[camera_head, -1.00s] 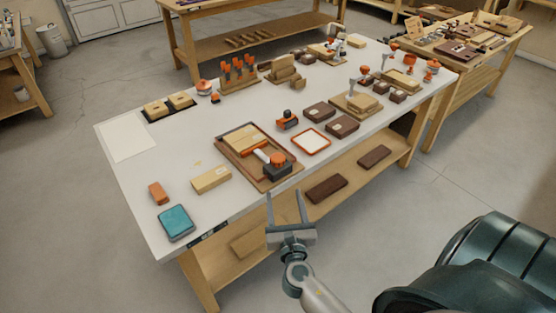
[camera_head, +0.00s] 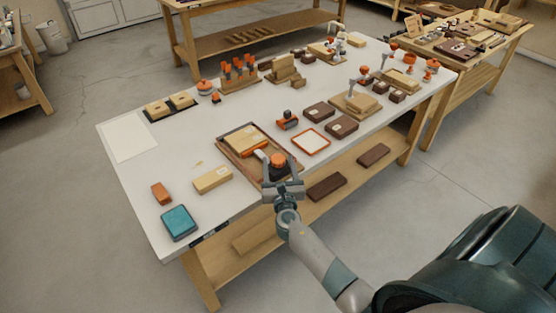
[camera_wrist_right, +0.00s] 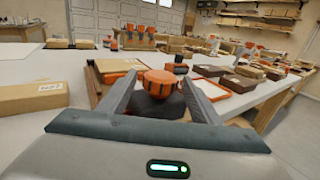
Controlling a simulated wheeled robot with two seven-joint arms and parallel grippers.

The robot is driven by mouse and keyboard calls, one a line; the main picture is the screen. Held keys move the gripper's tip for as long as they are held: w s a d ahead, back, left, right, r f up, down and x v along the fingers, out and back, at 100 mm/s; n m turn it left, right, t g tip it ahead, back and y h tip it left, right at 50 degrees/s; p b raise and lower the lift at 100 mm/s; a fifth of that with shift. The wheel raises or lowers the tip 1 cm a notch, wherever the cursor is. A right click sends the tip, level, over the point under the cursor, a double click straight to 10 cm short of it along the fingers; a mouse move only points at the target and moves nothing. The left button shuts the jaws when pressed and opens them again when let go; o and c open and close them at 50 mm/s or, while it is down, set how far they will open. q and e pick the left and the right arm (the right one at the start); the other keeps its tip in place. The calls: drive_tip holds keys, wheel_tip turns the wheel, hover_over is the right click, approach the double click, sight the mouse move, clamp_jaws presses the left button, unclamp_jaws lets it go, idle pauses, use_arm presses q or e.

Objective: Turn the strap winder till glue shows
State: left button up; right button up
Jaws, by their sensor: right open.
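The strap winder has a ribbed orange knob (camera_head: 278,159) on a dark block, at the right end of a brown wooden tray (camera_head: 235,158). A pale wooden block (camera_head: 245,138) lies in the tray with an orange and white strap along it. My right gripper (camera_head: 282,168) is open at the bench's front edge, its fingers pointing at the winder. In the right wrist view the knob (camera_wrist_right: 158,83) appears between the two spread fingers, with room on both sides; I cannot tell whether they reach around it. I see no glue. My left gripper is out of view.
A light wooden block (camera_head: 212,180), a small orange-brown block (camera_head: 161,193) and a teal pad (camera_head: 179,222) lie left of the tray. An orange-rimmed white tray (camera_head: 311,142) and dark blocks (camera_head: 341,126) lie right. A lower shelf (camera_head: 256,235) runs beneath.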

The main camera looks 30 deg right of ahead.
drive_tip(key=shift+w+d, duration=0.35)
drive_tip(key=shift+w, duration=0.3)
drive_tip(key=c, duration=1)
drive_tip(key=shift+a+m+g+h, duration=0.1)
drive_tip(key=shift+m+g+h, duration=0.3)
drive_tip(key=shift+m+h, duration=0.25)
drive_tip(key=shift+c, duration=0.2)
drive_tip(key=shift+w+f+m+g+h+b, duration=0.1)
drive_tip(key=shift+m+g+h+b, duration=0.6)
drive_tip(key=shift+h, duration=0.45)
drive_tip(key=m+g+h+b, duration=0.1)
drive_tip(key=m+g+h, duration=0.1)
drive_tip(key=shift+g, duration=0.4)
drive_tip(key=shift+m+g+h+b, duration=0.3)
drive_tip(key=shift+m+g+h, duration=0.1)
drive_tip(key=shift+m+h, duration=0.1)
